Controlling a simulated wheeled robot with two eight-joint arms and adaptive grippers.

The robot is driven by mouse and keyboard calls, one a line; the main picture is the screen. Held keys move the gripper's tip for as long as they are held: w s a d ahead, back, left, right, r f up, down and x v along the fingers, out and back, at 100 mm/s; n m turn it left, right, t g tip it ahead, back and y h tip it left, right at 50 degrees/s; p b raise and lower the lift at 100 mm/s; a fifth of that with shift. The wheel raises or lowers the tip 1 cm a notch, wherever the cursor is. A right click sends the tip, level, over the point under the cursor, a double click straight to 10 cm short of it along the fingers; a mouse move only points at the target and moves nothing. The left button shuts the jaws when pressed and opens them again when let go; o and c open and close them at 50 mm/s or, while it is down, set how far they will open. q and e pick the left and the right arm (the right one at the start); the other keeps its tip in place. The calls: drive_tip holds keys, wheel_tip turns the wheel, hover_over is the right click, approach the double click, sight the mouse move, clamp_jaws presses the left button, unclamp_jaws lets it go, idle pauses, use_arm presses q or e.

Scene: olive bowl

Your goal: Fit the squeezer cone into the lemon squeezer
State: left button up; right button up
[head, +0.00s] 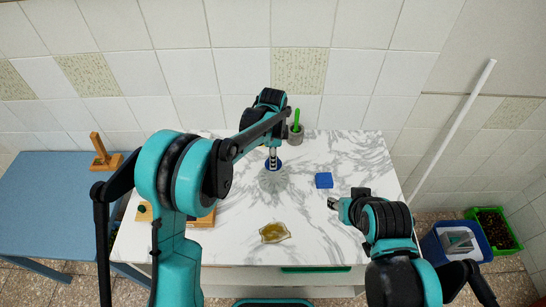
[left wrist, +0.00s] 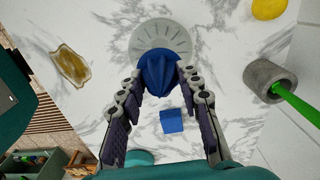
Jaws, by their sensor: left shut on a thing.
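The squeezer cone is blue and ribbed; in the left wrist view the cone (left wrist: 158,70) sits between the fingertips of my left gripper (left wrist: 163,84), which is shut on it. A pale grey round dish with radial slots, seemingly the lemon squeezer (left wrist: 178,38), lies just beyond and partly behind the cone. Whether the cone touches it I cannot tell. In the head view my left gripper (head: 273,158) points down at the back middle of the marble table, with blue showing at its tip. My right gripper (head: 333,203) hangs over the table's right side; its jaws are too small to read.
A blue block (head: 323,180) lies right of the left gripper. An olive bowl (head: 274,232) is near the front edge. A grey cup (head: 296,138) with a green stick stands at the back. A yellow round thing (left wrist: 270,8) shows in the left wrist view. The marble between is clear.

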use_arm(q)
drive_tip(key=shift+f+b, duration=1.6)
drive_tip(key=shift+f, duration=0.75)
drive_tip(key=shift+f+b, duration=1.5)
drive_tip(key=shift+f, duration=0.1)
drive_tip(key=o, duration=1.2)
drive_tip(key=shift+r, duration=0.1)
wheel_tip(320, 180, up, 12)
